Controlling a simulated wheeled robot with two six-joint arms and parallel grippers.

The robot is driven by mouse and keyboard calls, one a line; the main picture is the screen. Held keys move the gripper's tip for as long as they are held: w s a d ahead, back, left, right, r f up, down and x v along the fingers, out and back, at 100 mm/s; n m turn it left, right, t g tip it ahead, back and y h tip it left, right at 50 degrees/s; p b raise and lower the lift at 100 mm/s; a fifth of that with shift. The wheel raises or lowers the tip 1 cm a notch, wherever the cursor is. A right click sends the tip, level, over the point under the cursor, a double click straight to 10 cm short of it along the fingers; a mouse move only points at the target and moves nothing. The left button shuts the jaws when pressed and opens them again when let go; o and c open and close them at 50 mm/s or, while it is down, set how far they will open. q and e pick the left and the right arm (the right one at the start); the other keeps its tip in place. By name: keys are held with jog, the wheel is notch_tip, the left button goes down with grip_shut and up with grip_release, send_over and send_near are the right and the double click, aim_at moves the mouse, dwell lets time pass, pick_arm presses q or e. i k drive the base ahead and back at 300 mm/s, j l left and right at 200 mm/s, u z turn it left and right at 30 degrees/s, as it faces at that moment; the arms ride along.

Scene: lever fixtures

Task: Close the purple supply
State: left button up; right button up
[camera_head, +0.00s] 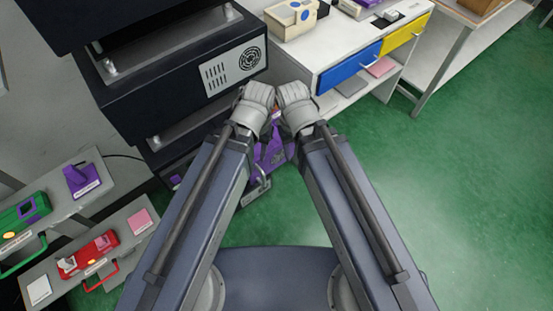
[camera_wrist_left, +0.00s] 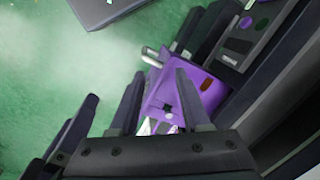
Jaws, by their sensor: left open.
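A purple fixture (camera_head: 270,155) sits low in the middle of the head view, partly hidden behind my arms. The left wrist view shows a purple box (camera_wrist_left: 205,90) with a short silver bar (camera_wrist_left: 151,57) at its upper left. My left gripper (camera_wrist_left: 160,74) is open, its two dark fingers in front of the box; I cannot tell whether they touch it. In the head view my left wrist and hand (camera_head: 257,98) and my right wrist and hand (camera_head: 294,98) are side by side above the fixture. The right fingers' opening is unclear.
A smaller purple lever fixture (camera_head: 82,180), a green fixture (camera_head: 24,213) and a red fixture (camera_head: 88,254) stand on grey shelves at left. A dark cabinet (camera_head: 185,85) rises behind them. A white bench with a blue drawer (camera_head: 348,68) stands ahead. Green floor at right is clear.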

aim_at(275, 157)
jog(key=k+l+z, duration=0.15)
jog(key=k+l, duration=0.15)
jog(key=k+l+z, duration=0.15)
jog(key=l, duration=0.25)
jog(key=k+l+z, duration=0.15)
jog(key=k+l, duration=0.2)
jog(key=l, duration=0.1)
